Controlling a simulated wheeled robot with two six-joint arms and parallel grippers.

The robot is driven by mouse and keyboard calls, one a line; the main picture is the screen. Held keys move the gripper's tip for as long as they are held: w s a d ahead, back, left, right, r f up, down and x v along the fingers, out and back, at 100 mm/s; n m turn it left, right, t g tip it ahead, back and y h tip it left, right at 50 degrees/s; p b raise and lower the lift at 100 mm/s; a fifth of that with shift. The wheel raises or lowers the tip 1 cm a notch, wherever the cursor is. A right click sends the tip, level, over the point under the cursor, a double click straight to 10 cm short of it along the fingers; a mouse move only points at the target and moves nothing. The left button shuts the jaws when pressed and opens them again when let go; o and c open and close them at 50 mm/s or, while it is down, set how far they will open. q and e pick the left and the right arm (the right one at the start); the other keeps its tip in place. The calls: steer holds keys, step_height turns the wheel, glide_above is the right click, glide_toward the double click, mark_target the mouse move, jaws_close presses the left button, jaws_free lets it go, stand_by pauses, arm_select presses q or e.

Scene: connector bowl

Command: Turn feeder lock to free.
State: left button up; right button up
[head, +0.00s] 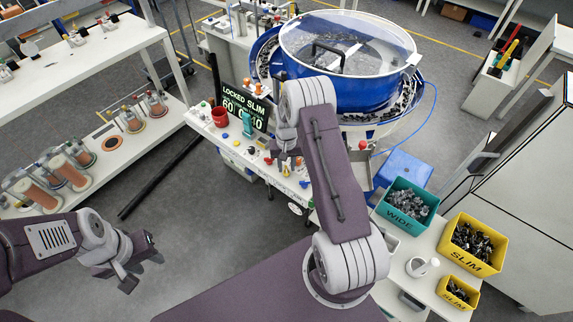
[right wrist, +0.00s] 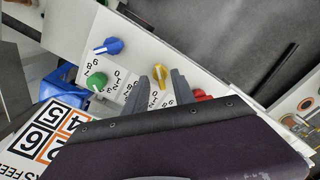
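A dark display (head: 245,105) in the head view reads LOCKED SLIM above a row of numbers. On the panel in the right wrist view are a blue knob (right wrist: 109,46), a green knob (right wrist: 97,82), a yellow knob (right wrist: 157,98) and a red knob (right wrist: 202,95), partly hidden. No label shows which control is the feeder lock. My right gripper (right wrist: 160,83) is open, its fingers on either side of the yellow knob; contact cannot be told. My left gripper (head: 143,268) is open and empty above the floor.
A blue bowl feeder (head: 345,92) with a clear cover stands behind the panel. A green WIDE bin (head: 405,204) and yellow SLIM bins (head: 475,262) are at right. Shelving with spools (head: 60,170) is at left.

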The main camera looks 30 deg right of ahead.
steer(key=shift+a+f, duration=0.1)
steer(key=shift+f, duration=0.2)
jaws_close()
steer(key=shift+n, duration=0.3)
steer(key=n+b, duration=0.1)
steer(key=n, duration=0.1)
steer(key=shift+f+n, duration=0.1)
steer(key=shift+n, duration=0.2)
steer(key=n+b, duration=0.1)
steer(key=n, duration=0.2)
steer(key=shift+n, duration=0.3)
steer(key=n, duration=0.5)
steer(key=shift+b, duration=0.4)
steer(key=n, duration=0.6)
steer(key=shift+n+b, duration=0.3)
